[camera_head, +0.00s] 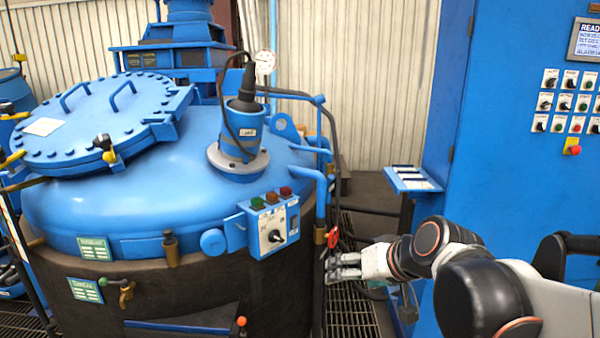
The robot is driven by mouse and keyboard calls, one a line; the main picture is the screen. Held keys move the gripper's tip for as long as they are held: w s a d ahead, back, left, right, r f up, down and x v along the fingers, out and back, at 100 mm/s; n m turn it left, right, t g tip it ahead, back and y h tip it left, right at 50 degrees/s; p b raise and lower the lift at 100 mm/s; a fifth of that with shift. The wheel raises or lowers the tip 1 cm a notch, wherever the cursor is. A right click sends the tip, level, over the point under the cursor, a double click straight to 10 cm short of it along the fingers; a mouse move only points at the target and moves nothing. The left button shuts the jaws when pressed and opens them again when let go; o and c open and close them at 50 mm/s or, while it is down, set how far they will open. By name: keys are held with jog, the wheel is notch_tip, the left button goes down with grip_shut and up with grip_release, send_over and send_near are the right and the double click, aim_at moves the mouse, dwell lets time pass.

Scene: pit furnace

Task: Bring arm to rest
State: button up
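My arm (445,250) reaches in from the lower right, bent, with dark joints and white links. My gripper (345,266) is at its left end, pointing left toward the furnace side. It appears beside a red valve handle (333,237) on the blue pipe; I cannot tell whether they touch. The gap between its fingers is too small to make out. I see nothing clearly held.
The blue furnace (140,200) with a bolted lid (95,120) fills the left. A small control box (270,222) with a knob sits on its side. A blue cabinet (510,120) with buttons stands at right. A small blue shelf (412,180) lies between. Grating floor (350,315) shows below.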

jog(key=s+d+f+h, duration=0.2)
jog(key=s+d, duration=0.2)
jog(key=s, duration=0.4)
jog(key=s+d+f+g+h, duration=0.1)
jog(key=s+d+f+h, duration=0.1)
jog(key=s+d, duration=0.3)
jog(key=s, duration=0.4)
jog(key=shift+m, duration=0.4)
